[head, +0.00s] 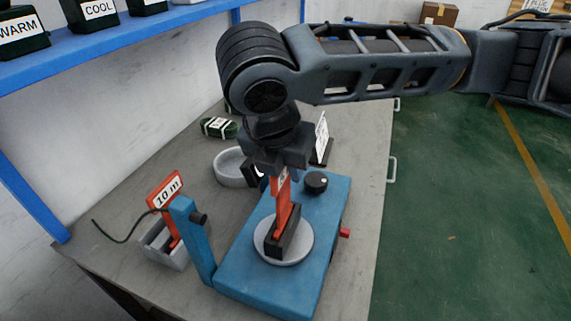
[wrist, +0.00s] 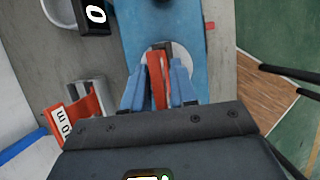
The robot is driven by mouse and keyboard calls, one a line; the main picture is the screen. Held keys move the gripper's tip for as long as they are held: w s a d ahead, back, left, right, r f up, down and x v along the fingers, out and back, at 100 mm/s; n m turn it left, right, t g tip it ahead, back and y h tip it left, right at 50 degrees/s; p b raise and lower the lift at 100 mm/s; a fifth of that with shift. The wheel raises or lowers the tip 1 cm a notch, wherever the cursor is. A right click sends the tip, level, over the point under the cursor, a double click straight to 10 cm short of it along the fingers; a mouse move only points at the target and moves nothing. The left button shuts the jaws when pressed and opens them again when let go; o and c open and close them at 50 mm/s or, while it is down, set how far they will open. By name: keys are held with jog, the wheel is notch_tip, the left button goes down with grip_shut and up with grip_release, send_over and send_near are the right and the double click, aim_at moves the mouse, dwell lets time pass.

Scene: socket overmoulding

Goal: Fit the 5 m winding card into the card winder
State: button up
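The red winding card (head: 284,204) stands upright over the blue card winder (head: 254,268). Its lower edge is at the black slotted holder (head: 283,243) on the winder's round pale disc (head: 305,243); I cannot tell how deep it sits. My gripper (head: 278,170) is above the holder, shut on the card's upper part. In the wrist view, the card (wrist: 158,80) is between the two fingers of my gripper (wrist: 159,85). The card's label is mostly hidden by the gripper.
A red 10 m card (head: 165,190) stands in a grey holder (head: 165,247) at the left, beside the winder's blue post (head: 190,240). A grey round dish (head: 232,168) and a green cable bundle (head: 219,128) lie behind. The winder has a black knob (head: 316,182).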

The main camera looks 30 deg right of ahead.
jog(key=shift+o, duration=1.4)
jog(key=v, duration=0.7)
jog(key=shift+r, duration=0.4)
jog(key=shift+a, duration=0.15)
